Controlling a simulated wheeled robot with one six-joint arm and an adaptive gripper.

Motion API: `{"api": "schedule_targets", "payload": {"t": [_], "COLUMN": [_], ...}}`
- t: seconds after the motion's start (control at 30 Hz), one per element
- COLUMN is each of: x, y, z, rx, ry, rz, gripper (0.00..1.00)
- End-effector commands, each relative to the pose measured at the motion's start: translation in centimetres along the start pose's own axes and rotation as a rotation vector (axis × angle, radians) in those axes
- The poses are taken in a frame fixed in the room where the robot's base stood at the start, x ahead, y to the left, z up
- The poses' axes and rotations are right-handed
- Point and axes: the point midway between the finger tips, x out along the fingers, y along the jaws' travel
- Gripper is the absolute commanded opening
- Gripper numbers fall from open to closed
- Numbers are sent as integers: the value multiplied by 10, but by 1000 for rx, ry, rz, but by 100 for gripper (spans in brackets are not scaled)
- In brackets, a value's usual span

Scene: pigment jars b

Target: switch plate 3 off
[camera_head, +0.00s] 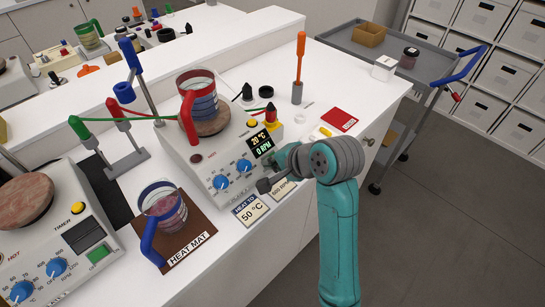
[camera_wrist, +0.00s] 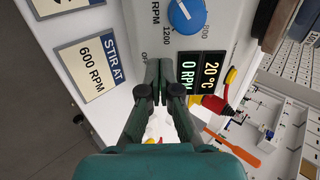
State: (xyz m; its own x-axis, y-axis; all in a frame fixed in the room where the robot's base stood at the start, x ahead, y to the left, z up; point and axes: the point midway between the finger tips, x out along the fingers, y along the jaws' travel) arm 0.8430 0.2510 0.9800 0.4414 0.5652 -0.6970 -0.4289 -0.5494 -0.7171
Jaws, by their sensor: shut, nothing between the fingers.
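A hot plate (camera_head: 207,172) with two blue knobs stands in the middle of the bench in the head view, a glass beaker of blue liquid (camera_head: 200,100) on its round top. I cannot read its number. Its lit display (camera_head: 262,143) reads 20 °C and 0 RPM, as it does in the wrist view (camera_wrist: 201,72). My gripper (camera_wrist: 166,88) is shut and empty, its fingertips close to the panel beside the display and below a blue knob (camera_wrist: 186,15). In the head view my wrist covers the panel's lower right corner. No switch shows clearly there.
Another hot plate (camera_head: 60,235) with a green switch (camera_head: 98,254) stands at left. A glass jug (camera_head: 163,208) sits on a brown heat mat (camera_head: 190,246). Cards reading 50 °C (camera_head: 250,211) and 600 RPM (camera_wrist: 91,68) lie in front. A trolley (camera_head: 385,50) stands behind.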

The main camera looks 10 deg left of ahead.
Motion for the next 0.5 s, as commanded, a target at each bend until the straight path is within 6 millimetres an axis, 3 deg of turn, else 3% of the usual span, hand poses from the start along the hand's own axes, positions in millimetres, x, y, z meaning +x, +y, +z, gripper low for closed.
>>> {"api": "schedule_targets", "payload": {"t": [0.27,0.5], "x": [8,0], "y": [0,0], "z": [0,0], "rx": [0,0], "ry": [-1,1], "rz": [1,-1], "gripper": [0,0]}}
